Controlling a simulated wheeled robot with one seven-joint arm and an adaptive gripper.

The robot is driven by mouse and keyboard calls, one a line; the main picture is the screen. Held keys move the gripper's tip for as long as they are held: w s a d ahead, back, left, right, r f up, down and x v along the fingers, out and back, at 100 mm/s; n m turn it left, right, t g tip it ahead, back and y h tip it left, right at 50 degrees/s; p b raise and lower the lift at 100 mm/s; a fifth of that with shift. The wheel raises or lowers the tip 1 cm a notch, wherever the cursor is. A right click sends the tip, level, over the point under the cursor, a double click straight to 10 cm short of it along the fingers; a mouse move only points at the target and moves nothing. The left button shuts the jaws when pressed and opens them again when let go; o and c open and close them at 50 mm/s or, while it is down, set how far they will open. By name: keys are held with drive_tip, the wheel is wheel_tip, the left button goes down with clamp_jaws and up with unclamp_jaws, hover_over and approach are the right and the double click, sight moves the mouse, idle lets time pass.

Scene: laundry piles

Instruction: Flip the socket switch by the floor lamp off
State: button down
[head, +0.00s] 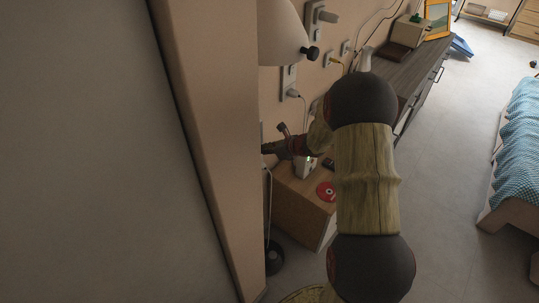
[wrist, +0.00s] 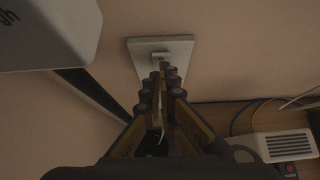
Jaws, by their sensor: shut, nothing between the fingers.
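A white socket plate (wrist: 181,46) is on the beige wall in the wrist view, with a small raised part at its middle. My gripper (wrist: 163,72) is shut and empty, with its fingertips in front of that raised part; I cannot tell whether they touch it. The switch's position is hidden by the fingers. In the head view my gripper (head: 267,149) reaches left to the wall beside the corner. The floor lamp's white shade (head: 281,30) is above it, and a round dark base (head: 274,259) is on the floor below.
A wooden cabinet (head: 298,212) stands under my gripper, with a red disc (head: 325,190) and a white device (wrist: 287,145) on it. Other sockets with plugs (head: 291,93) are along the wall. A wall corner (head: 205,130) is close at left. Open floor (head: 440,180) lies at right.

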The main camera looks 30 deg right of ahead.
drive_tip(key=shift+r+p, duration=0.15)
drive_tip(key=shift+p, duration=0.15)
drive_tip(key=p, duration=0.2)
drive_tip(key=shift+w+a+g+p, duration=0.15)
drive_tip(key=shift+w+g+p, duration=0.2)
drive_tip(key=shift+g, duration=0.05)
drive_tip(key=shift+r, duration=0.1)
drive_tip(key=shift+r+p, duration=0.6)
drive_tip(key=shift+r, duration=0.2)
